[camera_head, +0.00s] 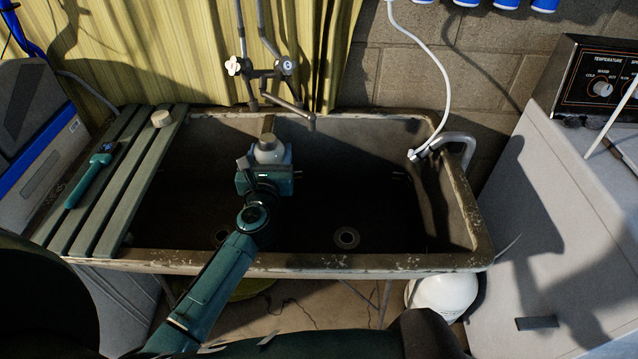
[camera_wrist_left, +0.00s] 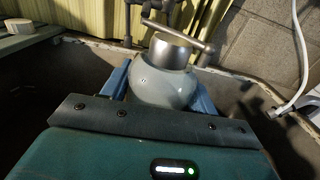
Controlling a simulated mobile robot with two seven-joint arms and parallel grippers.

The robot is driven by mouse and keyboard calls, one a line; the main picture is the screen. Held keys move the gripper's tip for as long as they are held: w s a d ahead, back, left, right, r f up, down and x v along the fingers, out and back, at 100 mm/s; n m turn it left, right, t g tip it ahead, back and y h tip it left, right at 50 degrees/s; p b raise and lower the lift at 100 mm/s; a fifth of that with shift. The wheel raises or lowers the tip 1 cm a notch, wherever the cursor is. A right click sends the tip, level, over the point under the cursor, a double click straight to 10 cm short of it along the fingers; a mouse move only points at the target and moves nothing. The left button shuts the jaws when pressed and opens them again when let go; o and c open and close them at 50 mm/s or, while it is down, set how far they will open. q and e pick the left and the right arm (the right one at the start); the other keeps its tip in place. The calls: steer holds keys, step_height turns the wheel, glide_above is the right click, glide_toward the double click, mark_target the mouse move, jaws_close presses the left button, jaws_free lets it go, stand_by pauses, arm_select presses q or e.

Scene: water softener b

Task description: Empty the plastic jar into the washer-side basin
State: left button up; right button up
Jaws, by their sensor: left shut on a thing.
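The jar's contents are not visible. My right gripper is not in view.
A faucet (camera_head: 290,98) hangs just behind the jar. A white hose (camera_head: 440,75) hooks over the sink's right corner. The washer (camera_head: 545,190) stands at the right.

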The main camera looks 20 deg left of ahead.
mark_target(268, 136)
arm_select(q)
steer(key=shift+w+f, duration=0.1)
stand_by(0.4)
step_height(268, 136, up, 5)
steer(key=p, duration=0.5)
